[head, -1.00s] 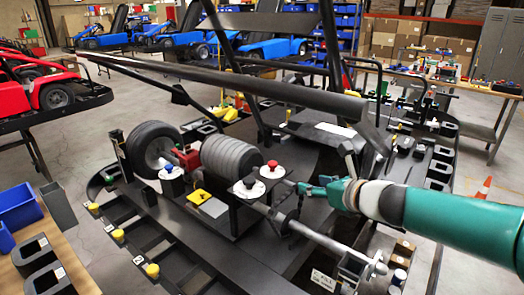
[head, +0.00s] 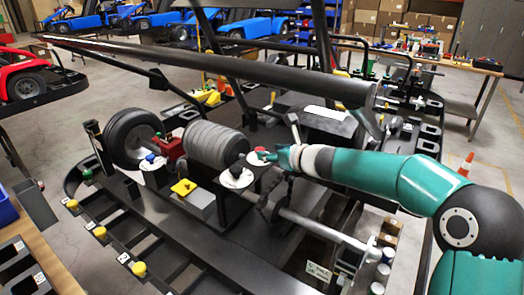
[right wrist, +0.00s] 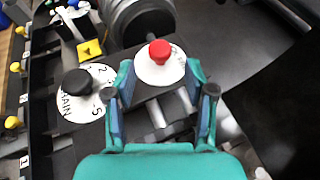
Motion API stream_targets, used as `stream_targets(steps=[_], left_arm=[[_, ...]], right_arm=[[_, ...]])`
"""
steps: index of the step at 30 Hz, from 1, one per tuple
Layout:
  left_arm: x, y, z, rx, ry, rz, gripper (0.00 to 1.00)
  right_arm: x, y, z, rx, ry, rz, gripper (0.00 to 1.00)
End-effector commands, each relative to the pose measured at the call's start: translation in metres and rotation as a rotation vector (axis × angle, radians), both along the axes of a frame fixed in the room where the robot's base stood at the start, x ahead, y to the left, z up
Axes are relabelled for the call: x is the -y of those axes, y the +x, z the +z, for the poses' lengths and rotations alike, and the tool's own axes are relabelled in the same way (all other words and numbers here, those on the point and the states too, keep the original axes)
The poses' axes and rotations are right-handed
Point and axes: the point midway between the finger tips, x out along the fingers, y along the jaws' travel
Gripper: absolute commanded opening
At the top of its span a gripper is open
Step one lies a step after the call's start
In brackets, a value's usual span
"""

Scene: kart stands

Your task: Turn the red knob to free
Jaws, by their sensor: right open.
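The red knob (right wrist: 159,50) stands on a round white dial (right wrist: 150,72) in the right wrist view, upright, just beyond and between my fingertips. In the head view a bit of the red knob (head: 261,152) shows at the tip of my right gripper (head: 275,157), which partly covers its dial. My right gripper (right wrist: 160,78) is open, one finger on each side of the dial's near part, with nothing held. I cannot tell whether the fingers touch the dial. The marks on the red knob's dial are mostly hidden. My left gripper is not in view.
A black knob (right wrist: 77,82) on a marked white dial sits left of the red one. A yellow piece (head: 184,187) lies on a grey block. A ribbed grey cylinder (head: 214,145) and a tyre (head: 128,138) stand behind. A silver shaft (head: 320,230) crosses in front.

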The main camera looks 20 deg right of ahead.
Motion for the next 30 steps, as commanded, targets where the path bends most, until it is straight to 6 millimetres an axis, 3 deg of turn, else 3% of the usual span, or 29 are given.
stream_targets(steps=[3, 9, 22, 30], left_arm=[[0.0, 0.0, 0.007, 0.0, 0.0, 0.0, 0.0], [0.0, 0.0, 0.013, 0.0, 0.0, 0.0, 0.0], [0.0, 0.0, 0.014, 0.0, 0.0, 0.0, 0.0], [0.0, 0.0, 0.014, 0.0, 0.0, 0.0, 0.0]], right_arm=[[-0.007, 0.021, -0.008, -0.002, 0.001, 0.001, 0.55], [-0.012, 0.042, -0.016, 0.0, 0.0, 0.0, 0.55], [-0.013, 0.049, -0.021, 0.0, 0.0, 0.0, 0.55], [-0.013, 0.049, -0.021, 0.0, 0.001, -0.001, 0.1]])
